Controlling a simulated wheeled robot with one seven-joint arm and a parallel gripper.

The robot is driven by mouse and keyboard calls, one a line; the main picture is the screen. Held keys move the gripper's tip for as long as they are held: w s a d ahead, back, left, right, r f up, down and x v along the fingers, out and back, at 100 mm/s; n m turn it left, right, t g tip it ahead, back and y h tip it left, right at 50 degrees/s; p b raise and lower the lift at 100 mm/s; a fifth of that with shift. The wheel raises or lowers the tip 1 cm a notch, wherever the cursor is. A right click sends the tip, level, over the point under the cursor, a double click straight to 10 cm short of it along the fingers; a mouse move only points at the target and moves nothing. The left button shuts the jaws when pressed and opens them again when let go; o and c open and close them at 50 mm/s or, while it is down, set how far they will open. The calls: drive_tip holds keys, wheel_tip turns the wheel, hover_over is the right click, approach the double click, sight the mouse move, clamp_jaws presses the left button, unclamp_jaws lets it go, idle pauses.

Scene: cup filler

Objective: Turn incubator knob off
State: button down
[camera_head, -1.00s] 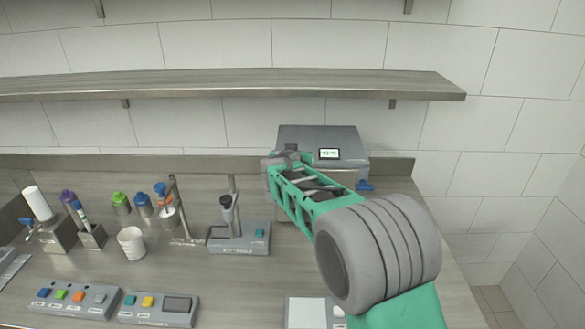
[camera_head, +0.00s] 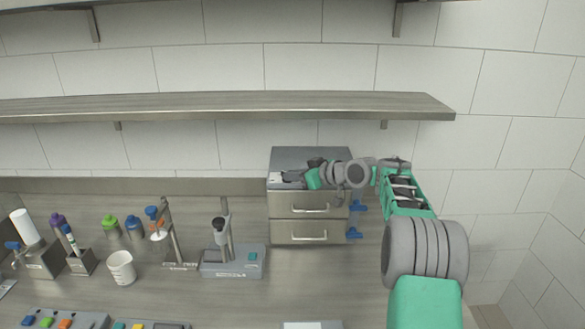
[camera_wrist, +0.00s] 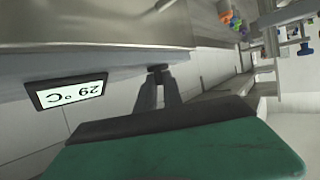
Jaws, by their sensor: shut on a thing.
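The incubator (camera_head: 283,207) is a grey metal box at the back of the bench with two drawers with bar handles. In the wrist view its display (camera_wrist: 68,92) shows 29 °C, upside down. My gripper (camera_head: 292,178) reaches in from the right to the incubator's upper front panel. In the wrist view my gripper (camera_wrist: 160,78) has its dark fingertips close together at the panel, beside the display. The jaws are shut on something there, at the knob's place. The knob itself is hidden by the fingers, so its angle cannot be told.
Blue valves (camera_head: 356,233) stick out at the incubator's right side, below my arm. A grey stand device (camera_head: 232,262), a white cup (camera_head: 121,267) and several coloured-cap bottles stand to the left.

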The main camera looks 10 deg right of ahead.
drive_tip(key=n+g+y+p, duration=0.1)
drive_tip(key=p, duration=0.1)
drive_tip(key=shift+w+d+r+p, duration=0.15)
drive_tip(key=shift+d+r+p, duration=0.05)
drive_tip(key=shift+p, duration=0.2)
drive_tip(key=shift+f+n+g+y+p, duration=0.1)
drive_tip(key=shift+n+g+y+p, duration=0.2)
drive_tip(key=shift+n+y+p, duration=0.15)
drive_tip(key=shift+f, duration=0.1)
drive_tip(key=shift+a, duration=0.1)
drive_tip(key=c, duration=1.7)
unclamp_jaws()
drive_tip(key=shift+a+n, duration=0.1)
drive_tip(key=shift+n, duration=0.15)
drive_tip(key=shift+o, duration=1.1)
